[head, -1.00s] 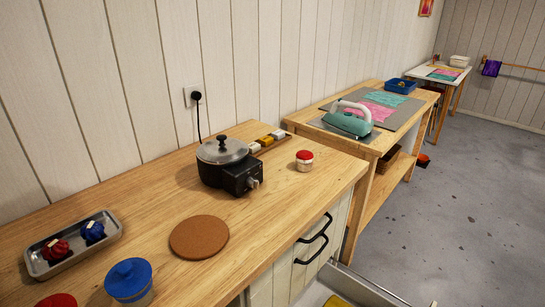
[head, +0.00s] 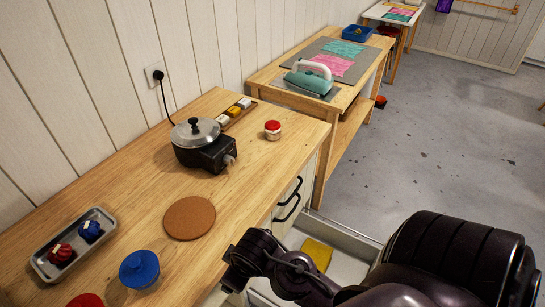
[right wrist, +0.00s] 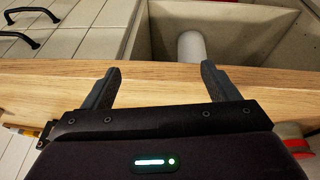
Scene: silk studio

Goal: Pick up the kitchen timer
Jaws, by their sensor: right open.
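No thing is plainly a kitchen timer. A small round white thing with a red top (head: 272,130) stands on the wooden counter (head: 150,165), right of the pot; I cannot tell whether it is a timer or a jar. My right arm comes in from the lower right in the head view and reaches the counter's front edge; its fingertips are not clear there. In the right wrist view my right gripper (right wrist: 159,68) is open and empty, its fingers in front of the counter edge. My left gripper is not in view.
A black cooker with a lidded pot (head: 197,140), cork mat (head: 190,218), blue-lidded jar (head: 139,268) and metal tray (head: 100,240) stand on the counter. An open drawer (head: 345,235) holds a yellow thing (head: 317,253). A white cylinder (right wrist: 191,46) lies in an open compartment.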

